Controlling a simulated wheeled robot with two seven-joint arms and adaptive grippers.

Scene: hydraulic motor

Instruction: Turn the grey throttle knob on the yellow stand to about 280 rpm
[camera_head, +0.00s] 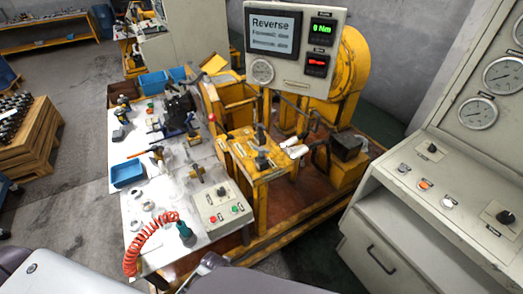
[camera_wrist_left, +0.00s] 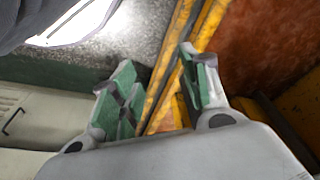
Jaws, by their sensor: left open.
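The yellow stand (camera_head: 268,172) is in the middle of the head view. A grey knob (camera_head: 262,160) sits on its top plate, small and blurred, so its angle is unclear. A dark upright lever or knob (camera_head: 260,136) stands just behind it. In the left wrist view, my left gripper (camera_wrist_left: 158,72) is open and empty, its green-padded fingers spread. Yellow frame bars and a reddish floor lie beyond it; the knob is not in that view. My right gripper is not in view. The red readout (camera_head: 316,65) above is too small to read.
A screen (camera_head: 273,34) reads "Reverse", beside a green readout (camera_head: 322,30). A button box (camera_head: 221,206) and red coiled hose (camera_head: 150,238) sit on the white table left of the stand. A grey cabinet (camera_head: 425,205) with knobs and gauges stands at the right.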

